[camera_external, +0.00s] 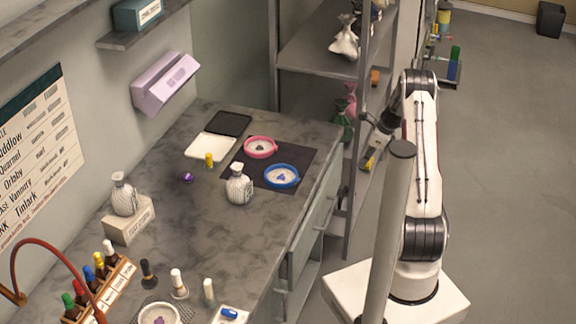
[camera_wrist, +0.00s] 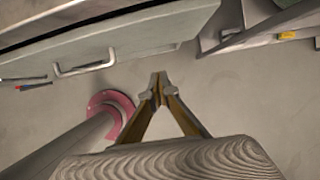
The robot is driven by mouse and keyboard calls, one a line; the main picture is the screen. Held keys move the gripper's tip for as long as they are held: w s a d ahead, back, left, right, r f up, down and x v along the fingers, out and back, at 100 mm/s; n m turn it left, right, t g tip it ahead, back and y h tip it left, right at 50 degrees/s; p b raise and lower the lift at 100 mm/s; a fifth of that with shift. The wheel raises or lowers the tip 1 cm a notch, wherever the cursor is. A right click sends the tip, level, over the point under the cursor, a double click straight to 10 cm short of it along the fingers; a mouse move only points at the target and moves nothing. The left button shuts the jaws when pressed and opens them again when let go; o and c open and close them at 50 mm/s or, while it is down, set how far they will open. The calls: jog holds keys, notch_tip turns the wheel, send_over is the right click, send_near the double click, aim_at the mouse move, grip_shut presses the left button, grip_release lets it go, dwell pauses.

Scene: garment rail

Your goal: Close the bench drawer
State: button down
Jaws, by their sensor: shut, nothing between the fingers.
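The bench drawer's grey-green front (camera_wrist: 120,40) shows at the top left of the wrist view, with a pale bar handle (camera_wrist: 85,63) on it. A dark gap runs along the top of this front, below the bench edge. In the external view the bench's drawer side (camera_external: 312,235) faces right toward my arm; how far the drawer stands out is hard to tell there. My gripper (camera_wrist: 158,86) is shut and empty, to the right of the handle and apart from the front.
A metal shelf rack (camera_external: 320,50) stands beyond the bench, close to my arm. A grey post (camera_external: 388,230) rises in front of my arm; its pink base ring (camera_wrist: 112,108) shows in the wrist view. Dishes, bottles and a white bag (camera_external: 239,186) stand on the benchtop (camera_external: 215,235).

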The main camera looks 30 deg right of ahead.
jog(key=s+f+t+y, duration=0.3)
jog(key=s, duration=0.3)
jog(key=shift+f, duration=0.15)
dwell(0.7)
jog(key=shift+w, duration=0.1)
send_near(332, 191)
jog(key=shift+a+x, duration=0.15)
jog(key=shift+x, duration=1.2)
jog(key=shift+a+x, duration=0.15)
jog(key=shift+x, duration=1.25)
